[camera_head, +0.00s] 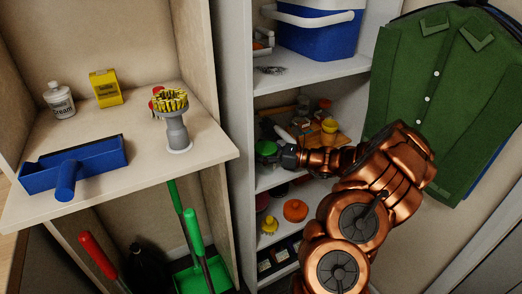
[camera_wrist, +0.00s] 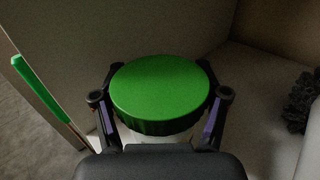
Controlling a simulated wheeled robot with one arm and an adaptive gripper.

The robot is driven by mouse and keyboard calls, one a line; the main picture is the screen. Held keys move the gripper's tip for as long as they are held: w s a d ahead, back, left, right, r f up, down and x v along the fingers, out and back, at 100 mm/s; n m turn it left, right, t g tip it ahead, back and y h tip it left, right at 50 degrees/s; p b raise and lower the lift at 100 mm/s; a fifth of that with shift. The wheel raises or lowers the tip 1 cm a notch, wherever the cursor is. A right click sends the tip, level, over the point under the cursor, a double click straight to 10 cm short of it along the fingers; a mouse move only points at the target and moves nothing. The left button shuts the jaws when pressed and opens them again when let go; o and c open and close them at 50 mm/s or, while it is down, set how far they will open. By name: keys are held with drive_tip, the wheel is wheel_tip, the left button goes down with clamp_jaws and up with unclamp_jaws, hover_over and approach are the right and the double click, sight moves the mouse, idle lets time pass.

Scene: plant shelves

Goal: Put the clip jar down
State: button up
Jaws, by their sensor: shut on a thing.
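The clip jar (camera_wrist: 160,88) shows from above in the wrist view as a round green lid, with a pale body partly visible below it. My gripper (camera_wrist: 160,100) has a finger on each side of the lid and is shut on the jar. In the head view, the green lid (camera_head: 266,148) is at the left end of the middle shelf of the white shelving, at the tip of my gripper (camera_head: 276,152). The jar's base is hidden, so I cannot tell whether it touches a surface.
The middle shelf holds an orange cup (camera_head: 329,125) and other small items. A blue cool box (camera_head: 318,30) stands above. A wooden shelf at left holds a blue dustpan-like tool (camera_head: 75,168), a brush (camera_head: 175,120) and a yellow box (camera_head: 105,88). A green jacket (camera_head: 430,90) hangs right.

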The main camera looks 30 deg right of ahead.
drive_tip(key=o, duration=1.3)
drive_tip(key=shift+r, duration=0.25)
drive_tip(key=v, duration=0.7)
drive_tip(key=shift+s+d+f, duration=0.1)
drive_tip(key=shift+s+d, duration=0.05)
drive_tip(key=shift+d, duration=0.05)
